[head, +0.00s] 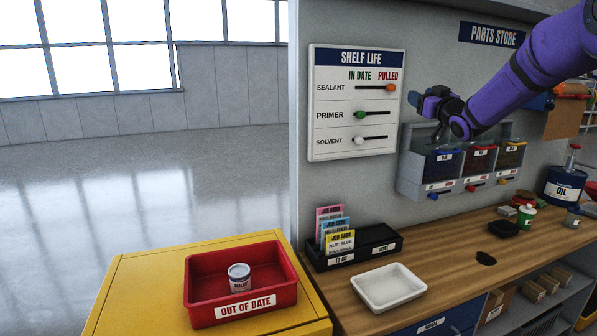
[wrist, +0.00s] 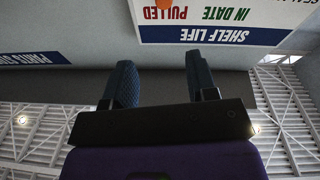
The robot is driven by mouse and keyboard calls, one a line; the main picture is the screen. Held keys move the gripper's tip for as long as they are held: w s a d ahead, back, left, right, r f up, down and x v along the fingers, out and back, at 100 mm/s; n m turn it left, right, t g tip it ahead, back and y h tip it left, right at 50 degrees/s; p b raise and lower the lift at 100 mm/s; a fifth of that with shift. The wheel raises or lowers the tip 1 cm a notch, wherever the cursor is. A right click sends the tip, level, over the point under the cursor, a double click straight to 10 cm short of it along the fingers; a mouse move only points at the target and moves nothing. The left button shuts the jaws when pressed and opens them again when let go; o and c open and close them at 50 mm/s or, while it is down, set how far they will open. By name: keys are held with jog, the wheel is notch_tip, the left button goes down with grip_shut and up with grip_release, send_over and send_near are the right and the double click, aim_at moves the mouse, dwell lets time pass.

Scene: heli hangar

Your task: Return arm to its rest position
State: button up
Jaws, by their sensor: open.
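My arm (head: 540,60) is purple and reaches in from the upper right. My gripper (head: 424,98) is raised in front of the wall, just right of the shelf life board (head: 355,145) and above the parts bins. In the wrist view my gripper (wrist: 162,82) has its two dark fingers apart, with nothing between them. The board also shows there, upside down (wrist: 215,35). Its orange sealant knob (head: 390,87) is at the right, under PULLED. The green primer knob (head: 359,115) and white solvent knob (head: 359,140) are at the left.
A sealant tin (head: 239,278) stands in the red out-of-date tray (head: 270,300) on a yellow cabinet (head: 130,290). The wooden bench (head: 450,265) holds a white tray (head: 388,288), a black card holder (head: 375,240) and an oil can (head: 564,186). Wall bins (head: 410,175) hang below my gripper.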

jog(key=s+a+m+g+h, duration=0.3)
jog(key=s+m+g+h, duration=0.3)
jog(key=s, duration=1.7)
jog(key=s+a+f+g, duration=0.1)
jog(key=s+f+g, duration=0.2)
jog(key=s, duration=0.7)
jog(key=s+a+f+g, duration=0.2)
jog(key=s+f, duration=0.3)
jog(key=s, duration=0.5)
jog(key=s+a+f+n+g, duration=0.1)
jog(key=s+f+g, duration=0.2)
jog(key=s, duration=0.7)
jog(key=shift+s+a+f+g, duration=0.25)
jog(key=shift+f+g, duration=0.15)
jog(key=shift+f, duration=0.2)
